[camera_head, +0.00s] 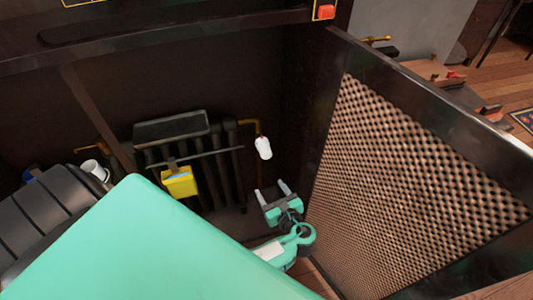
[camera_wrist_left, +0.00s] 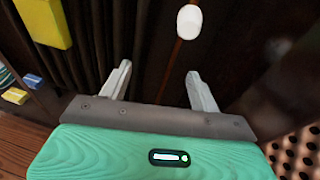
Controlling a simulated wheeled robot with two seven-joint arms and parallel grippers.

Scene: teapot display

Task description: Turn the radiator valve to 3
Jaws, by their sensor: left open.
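The radiator valve (camera_head: 264,148) is a small white knob on a brass pipe at the right end of the dark radiator (camera_head: 190,150). It also shows in the left wrist view (camera_wrist_left: 190,22), above and beyond the fingertips. No marks on it can be read. My left gripper (camera_head: 272,188) is open and empty, below the valve and apart from it, its two pale fingers pointing up towards it. The fingers also show in the left wrist view (camera_wrist_left: 159,82). My right gripper is not in view.
A yellow box (camera_head: 180,183) hangs on the radiator front. A perforated panel (camera_head: 400,190) in a dark frame stands close on the right. A white cup-like thing (camera_head: 95,170) is at the left. Dark walls enclose the radiator.

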